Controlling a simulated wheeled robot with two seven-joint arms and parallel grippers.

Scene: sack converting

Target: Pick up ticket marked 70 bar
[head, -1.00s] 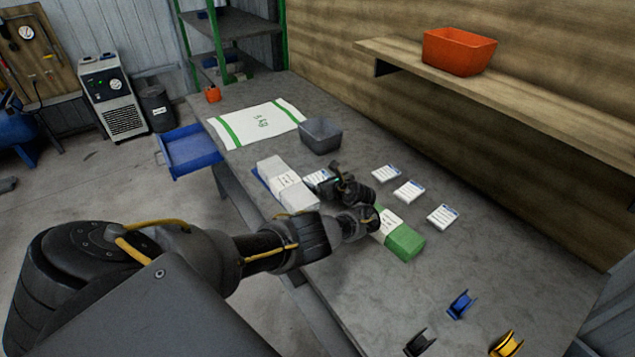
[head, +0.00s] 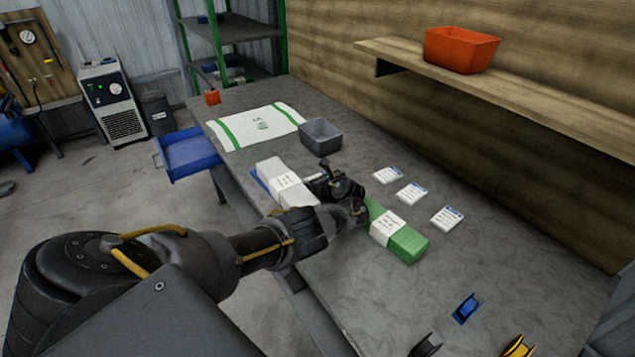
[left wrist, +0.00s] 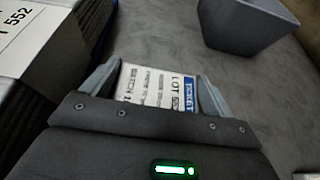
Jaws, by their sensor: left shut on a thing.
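My left gripper (head: 322,182) is shut on a white ticket with a blue edge. In the left wrist view the ticket (left wrist: 155,90) lies between the two fingers, with "TICKET", "LOT 5…" and "BATCH" partly readable. The rest of its print is hidden, and I cannot read a 70 bar marking. In the head view the gripper covers most of it. Three more tickets lie in a row on the bench to the right: a far one (head: 387,175), a middle one (head: 411,193) and a near one (head: 446,216). Their print is too small to read. My right gripper is out of view.
A white banded stack (head: 286,188) stands left of the gripper, a green banded stack (head: 408,243) to its near right. A grey bin (head: 321,138) is just beyond. A printed sack (head: 255,126) lies farther back. Several spools, including a blue one (head: 466,308), stand at the near right.

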